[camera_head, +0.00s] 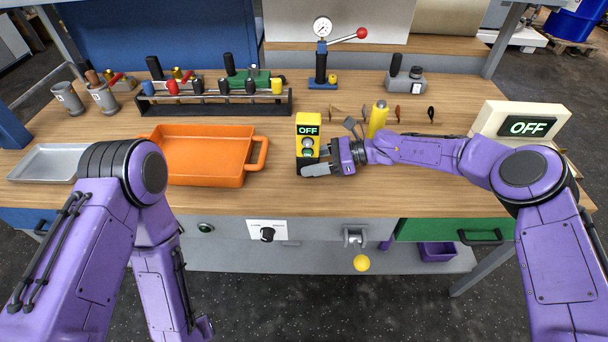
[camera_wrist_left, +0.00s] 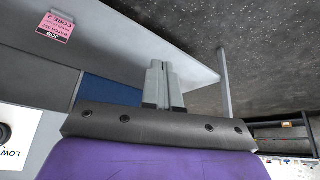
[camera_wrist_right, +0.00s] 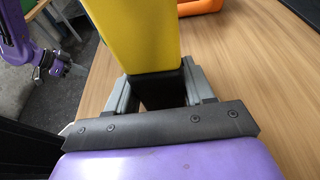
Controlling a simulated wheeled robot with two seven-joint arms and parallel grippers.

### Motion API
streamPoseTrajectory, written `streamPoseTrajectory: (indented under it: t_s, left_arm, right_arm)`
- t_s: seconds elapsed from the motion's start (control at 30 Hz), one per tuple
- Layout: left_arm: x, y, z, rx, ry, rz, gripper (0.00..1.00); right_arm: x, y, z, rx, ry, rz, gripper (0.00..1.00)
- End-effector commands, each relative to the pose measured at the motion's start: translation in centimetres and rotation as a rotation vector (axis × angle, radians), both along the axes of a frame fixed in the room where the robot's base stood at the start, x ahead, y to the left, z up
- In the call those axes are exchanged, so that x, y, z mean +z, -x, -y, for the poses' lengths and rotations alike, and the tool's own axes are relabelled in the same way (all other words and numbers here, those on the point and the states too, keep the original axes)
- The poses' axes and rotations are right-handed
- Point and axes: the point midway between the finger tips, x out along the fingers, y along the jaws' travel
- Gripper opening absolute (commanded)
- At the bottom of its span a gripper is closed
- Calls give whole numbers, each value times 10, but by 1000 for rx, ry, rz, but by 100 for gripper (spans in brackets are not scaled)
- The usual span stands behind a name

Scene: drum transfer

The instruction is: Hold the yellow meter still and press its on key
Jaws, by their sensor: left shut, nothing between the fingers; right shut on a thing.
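The yellow meter (camera_head: 308,133) stands upright on the bench, with a dark lower part and a small display reading OFF. Round keys show on its face below the display. My right gripper (camera_head: 318,159) is shut on the meter from the right, low on its body. In the right wrist view the fingers lie on both sides of the meter's dark lower part (camera_wrist_right: 165,92), below its yellow upper part (camera_wrist_right: 140,35). My left gripper (camera_wrist_left: 163,82) is shut and empty in the left wrist view, below the bench front. In the head view its fingers are hard to make out.
An orange tray (camera_head: 205,178) stands left of the meter. A grey tray (camera_head: 42,163) lies further left. A yellow cylinder (camera_head: 377,118) stands behind my right forearm. A larger OFF display (camera_head: 519,124) stands at the right. Bench space in front of the meter is clear.

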Motion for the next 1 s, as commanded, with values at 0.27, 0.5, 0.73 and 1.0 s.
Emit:
streamPoseTrajectory:
  t_s: [0.27,0.5,0.73,1.0]
  left_arm:
    - [85,-131,120,-336,-35,472,0]
    - [201,-186,215,-473,-141,866,0]
    - [268,-191,258,-484,-213,1048,0]
    - [275,-225,262,-475,-224,1064,0]
  right_arm:
    - [1,0,0,-1,-1,1,22]
    - [1,0,0,0,-1,1,22]
    - [1,0,0,0,-1,1,22]
    - [1,0,0,0,-1,1,22]
